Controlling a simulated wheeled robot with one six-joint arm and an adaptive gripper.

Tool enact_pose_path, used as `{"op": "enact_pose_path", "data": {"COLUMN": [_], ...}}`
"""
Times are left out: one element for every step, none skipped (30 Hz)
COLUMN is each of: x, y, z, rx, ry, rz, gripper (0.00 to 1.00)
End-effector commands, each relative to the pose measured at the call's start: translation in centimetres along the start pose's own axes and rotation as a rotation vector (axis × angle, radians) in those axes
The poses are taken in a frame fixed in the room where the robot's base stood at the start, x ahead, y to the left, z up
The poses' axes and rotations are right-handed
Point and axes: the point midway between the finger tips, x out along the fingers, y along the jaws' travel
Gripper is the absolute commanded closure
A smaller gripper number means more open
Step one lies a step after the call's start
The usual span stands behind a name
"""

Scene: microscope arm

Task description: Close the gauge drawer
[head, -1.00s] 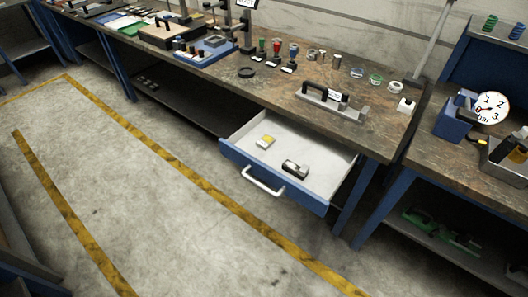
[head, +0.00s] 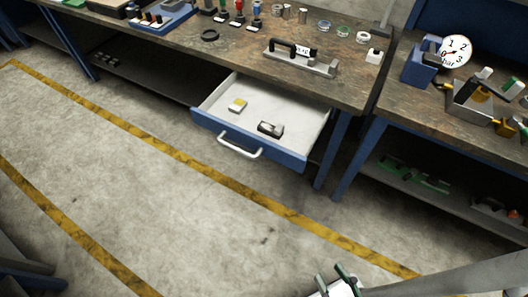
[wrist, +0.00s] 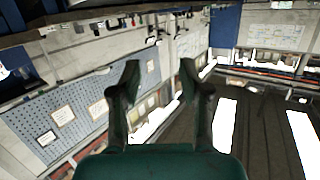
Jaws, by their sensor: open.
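The gauge drawer (head: 207,117) stands pulled out from under the workbench in the head view, with a blue front, a white inside and a pale handle (head: 239,147). A small yellow and white block (head: 237,105) and a black and silver device (head: 270,128) lie in it. My gripper (head: 337,280) shows at the bottom edge of the head view, well in front of the drawer and apart from it. In the wrist view my gripper (wrist: 160,80) is open and empty, its dark green fingers spread. The drawer cannot be made out there.
The workbench top (head: 225,55) holds a black-handled metal fixture (head: 300,60) above the drawer. A second bench on the right carries a round dial gauge (head: 455,51). The floor (head: 190,210) in front of the drawer is clear, with yellow lines.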

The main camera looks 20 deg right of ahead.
Motion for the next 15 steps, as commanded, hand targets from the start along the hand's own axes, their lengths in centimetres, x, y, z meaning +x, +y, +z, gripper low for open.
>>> {"op": "enact_pose_path", "data": {"x": [1.1,1.7,2.5,3.2,3.9,4.8,5.5,6.2,7.1,7.8,8.5,9.5,10.2,10.9,11.9], "y": [0.0,0.0,0.0,0.1,0.2,0.3,0.5,0.6,0.8,1.0,1.1,1.4,1.6,1.8,2.0], "z": [0.1,0.1,0.1,0.1,0.1,0.1,0.1,0.0,0.0,0.1,0.0,0.0,0.1,0.1,0.2], "rx": [0.036,0.063,0.102,0.134,0.166,0.209,0.242,0.275,0.319,0.352,0.386,0.43,0.463,0.497,0.542], "ry": [0.045,0.074,0.116,0.149,0.181,0.223,0.254,0.285,0.324,0.353,0.381,0.419,0.445,0.471,0.506], "rz": [-0.012,-0.017,-0.023,-0.028,-0.031,-0.035,-0.037,-0.038,-0.039,-0.038,-0.038,-0.035,-0.033,-0.029,-0.023], "gripper": [0.75,0.82,0.92,1.0,1.0,1.0,1.0,1.0,1.0,1.0,1.0,1.0,1.0,1.0,1.0]}}
